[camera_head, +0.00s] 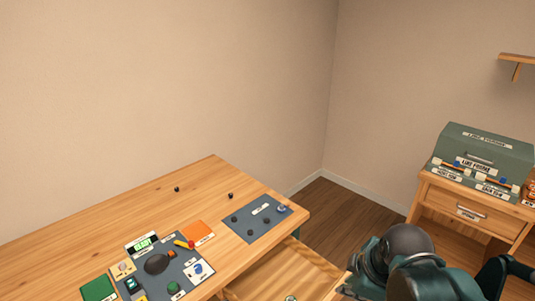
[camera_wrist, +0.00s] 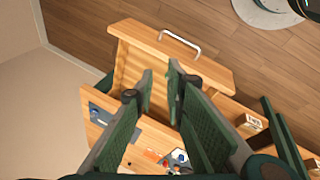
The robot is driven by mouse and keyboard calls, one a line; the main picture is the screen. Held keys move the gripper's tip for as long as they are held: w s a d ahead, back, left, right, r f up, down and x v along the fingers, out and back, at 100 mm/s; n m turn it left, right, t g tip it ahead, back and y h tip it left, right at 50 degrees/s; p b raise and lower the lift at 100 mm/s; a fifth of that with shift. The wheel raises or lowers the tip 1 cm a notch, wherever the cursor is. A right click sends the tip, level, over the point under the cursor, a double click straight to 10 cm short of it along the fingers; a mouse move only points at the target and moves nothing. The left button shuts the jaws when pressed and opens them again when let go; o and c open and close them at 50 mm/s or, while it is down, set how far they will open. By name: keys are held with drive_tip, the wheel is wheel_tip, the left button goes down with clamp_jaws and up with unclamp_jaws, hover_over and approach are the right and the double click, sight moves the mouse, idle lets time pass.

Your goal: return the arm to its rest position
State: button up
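My gripper (camera_wrist: 160,72) shows in the wrist view as two dark green fingers. A gap stands between the fingertips, with nothing held in it. Behind the fingers in that view lies the open drawer, with its wooden front and silver handle (camera_wrist: 180,42). In the head view, part of my dark green arm (camera_head: 405,262) fills the lower right, right of the table; my gripper cannot be made out there.
The wooden table (camera_head: 90,240) carries a blue-grey mat (camera_head: 250,230), an orange square (camera_head: 198,232) and several small devices. Its open drawer (camera_head: 285,265) sticks out towards my arm. A side cabinet (camera_head: 455,205) with a green box (camera_head: 485,150) stands at the right.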

wheel_tip(320, 180, up, 10)
drive_tip(key=m+t+p, duration=0.1)
drive_tip(key=m+t, duration=0.1)
drive_tip(key=m, duration=1.1)
drive_tip(key=shift+s+d+f+t+h, duration=0.15)
drive_tip(key=shift+s+f+t+h, duration=0.15)
drive_tip(key=shift+t, duration=0.1)
idle(0.4)
